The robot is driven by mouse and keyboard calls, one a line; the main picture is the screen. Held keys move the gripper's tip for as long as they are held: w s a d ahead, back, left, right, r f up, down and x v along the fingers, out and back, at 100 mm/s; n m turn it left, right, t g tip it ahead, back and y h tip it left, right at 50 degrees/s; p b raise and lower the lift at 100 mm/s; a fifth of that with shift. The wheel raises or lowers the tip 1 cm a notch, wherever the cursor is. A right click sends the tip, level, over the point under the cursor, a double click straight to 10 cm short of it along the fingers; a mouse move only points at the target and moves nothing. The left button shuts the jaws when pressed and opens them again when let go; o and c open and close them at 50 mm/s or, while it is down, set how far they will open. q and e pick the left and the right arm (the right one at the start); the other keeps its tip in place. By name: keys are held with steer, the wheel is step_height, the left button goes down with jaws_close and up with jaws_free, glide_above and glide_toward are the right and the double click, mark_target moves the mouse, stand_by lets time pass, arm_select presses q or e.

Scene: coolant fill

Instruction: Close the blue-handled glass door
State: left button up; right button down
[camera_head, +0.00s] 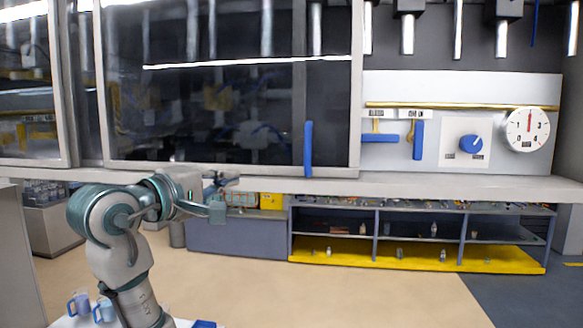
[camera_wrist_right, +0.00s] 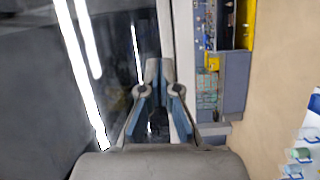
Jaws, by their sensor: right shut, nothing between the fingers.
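The glass door (camera_head: 230,100) is a dark pane in a light grey frame, in the middle-left of the head view. Its upright blue handle (camera_head: 308,148) is at the lower right of the pane. The panel with levers right of its frame is uncovered. My right gripper (camera_head: 222,193) is left of and below the handle, clearly apart from it, by the ledge under the door. In the right wrist view the fingers (camera_wrist_right: 160,68) are together and empty, with dark glass and a pale frame behind them. The handle does not show there. My left gripper is not in view.
Right of the door are blue levers (camera_head: 380,138), a blue knob (camera_head: 470,144) and a round gauge (camera_head: 528,129). A pale ledge (camera_head: 420,187) runs below. Under it stands a shelf with a yellow base (camera_head: 410,255). Blue mugs (camera_head: 104,310) stand at the lower left.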

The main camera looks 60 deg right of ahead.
steer(key=s+r, duration=0.1)
steer(key=s, duration=0.2)
steer(key=p, duration=0.3)
glide_toward(299, 167)
steer(key=shift+m+g, duration=0.4)
steer(key=w+d, duration=0.1)
steer(key=d, duration=0.2)
steer(key=w+d, duration=0.1)
steer(key=shift+w+d+r, duration=0.2)
steer(key=shift+w+r, duration=0.15)
steer(key=shift+s+d+f+p, duration=0.1)
steer(key=shift+s+d+p, duration=0.1)
steer(key=shift+s, duration=0.4)
steer(key=shift+s+d+f+p, duration=0.1)
steer(key=shift+s+d+f, duration=0.1)
steer(key=shift+s, duration=0.4)
steer(key=shift+s+a, duration=0.1)
steer(key=shift+s, duration=0.5)
steer(key=shift+s+a, duration=0.1)
steer(key=shift+a, duration=0.2)
